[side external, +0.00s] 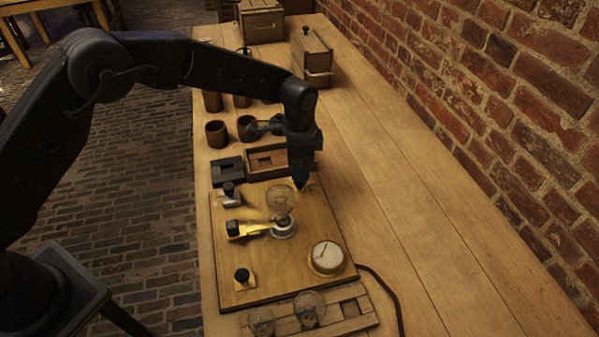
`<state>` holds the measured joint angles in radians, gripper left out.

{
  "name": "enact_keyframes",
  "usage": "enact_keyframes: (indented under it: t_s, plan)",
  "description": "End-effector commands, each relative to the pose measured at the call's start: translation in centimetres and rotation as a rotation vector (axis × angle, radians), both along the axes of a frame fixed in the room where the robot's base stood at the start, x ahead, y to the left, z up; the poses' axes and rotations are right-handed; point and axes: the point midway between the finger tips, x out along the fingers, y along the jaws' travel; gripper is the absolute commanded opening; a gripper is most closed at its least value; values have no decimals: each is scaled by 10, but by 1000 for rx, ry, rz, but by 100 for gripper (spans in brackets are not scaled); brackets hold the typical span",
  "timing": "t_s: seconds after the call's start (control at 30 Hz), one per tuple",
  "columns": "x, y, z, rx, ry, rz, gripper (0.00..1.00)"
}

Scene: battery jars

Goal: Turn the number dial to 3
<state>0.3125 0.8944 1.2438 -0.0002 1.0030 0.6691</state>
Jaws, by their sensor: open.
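A wooden board (228,294) lies on the bench. A round white-faced dial (327,257) with a thin dark pointer sits at its right front corner; its numbers are too small to read. A black knob (241,275) on a small yellow plate is at the board's left front; I cannot tell whether it carries numbers. My gripper (299,185) points down above the board's back right part, behind a clear glass bulb (281,201) in a metal base. It is open and appears empty, apart from both the dial and the knob.
A brass lever with a black handle (234,228) lies left of the bulb. A rack (350,308) with glass bulbs is in front. Brown jars (216,134) and wooden boxes (262,22) stand behind. A dark cable (395,292) leaves the board's right side. The bench (420,250) is clear toward the brick wall.

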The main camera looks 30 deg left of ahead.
Motion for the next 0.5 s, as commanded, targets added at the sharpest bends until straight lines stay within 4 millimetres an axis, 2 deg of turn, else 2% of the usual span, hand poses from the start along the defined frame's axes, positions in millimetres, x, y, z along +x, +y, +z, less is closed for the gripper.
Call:
enact_keyframes:
  t_s: [0.03,0.2,0.3,0.5]
  plan:
    - [1,0,14,-2,-5,0,57]
    - [1,0,52,-2,-5,0,57]
    - [1,0,71,-2,-5,0,57]
    - [0,0,94,-1,-2,0,57]
